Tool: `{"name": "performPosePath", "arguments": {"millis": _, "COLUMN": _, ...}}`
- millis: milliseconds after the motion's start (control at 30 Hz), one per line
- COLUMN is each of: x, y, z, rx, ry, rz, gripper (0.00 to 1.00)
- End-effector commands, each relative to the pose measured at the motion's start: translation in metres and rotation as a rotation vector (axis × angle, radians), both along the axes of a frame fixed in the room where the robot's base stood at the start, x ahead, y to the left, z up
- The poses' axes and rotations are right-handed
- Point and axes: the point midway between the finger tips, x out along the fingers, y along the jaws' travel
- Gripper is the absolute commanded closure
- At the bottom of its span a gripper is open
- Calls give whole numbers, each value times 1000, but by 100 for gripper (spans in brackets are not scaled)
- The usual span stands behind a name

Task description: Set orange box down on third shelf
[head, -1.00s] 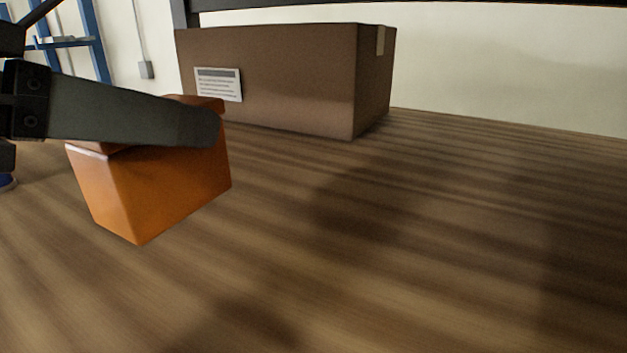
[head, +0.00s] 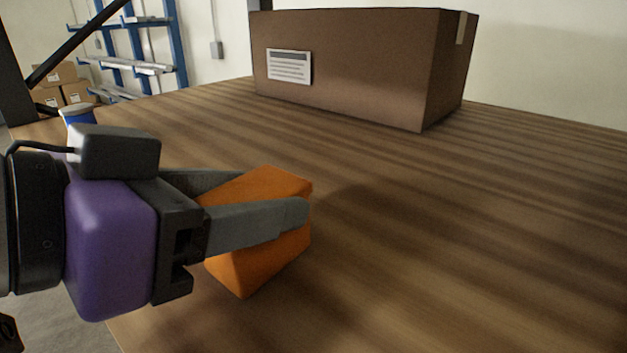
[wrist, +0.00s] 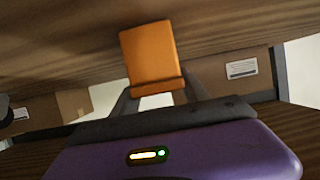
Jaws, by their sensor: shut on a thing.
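The orange box (head: 262,265) is held between the two grey fingers of my gripper (head: 290,212), tilted, over the wooden shelf board (head: 430,240). The gripper comes in from the left and is shut on the box. In the wrist view the orange box (wrist: 150,55) sits between the fingertips (wrist: 155,95), with wood grain behind it. I cannot tell whether the box's lower edge touches the board.
A large brown cardboard box (head: 350,65) with a white label stands at the back of the board. A blue and white round object (head: 78,116) is at the left, behind my gripper. The board's middle and right are clear. Blue racking (head: 125,65) stands far off.

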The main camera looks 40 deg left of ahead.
Motion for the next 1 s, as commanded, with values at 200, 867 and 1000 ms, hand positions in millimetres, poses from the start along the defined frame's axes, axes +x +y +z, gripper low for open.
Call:
{"name": "performPosePath", "arguments": {"millis": 200, "x": 0, "y": 0, "z": -2, "rx": 0, "ry": 1, "rz": 0, "gripper": 26}}
{"name": "performPosePath", "arguments": {"millis": 867, "x": -48, "y": 4, "z": 20, "rx": 2, "ry": -2, "rz": 1, "gripper": 26}}
{"name": "performPosePath", "arguments": {"millis": 1000, "x": -74, "y": 6, "z": 31, "rx": 1, "ry": -1, "rz": 2, "gripper": 26}}
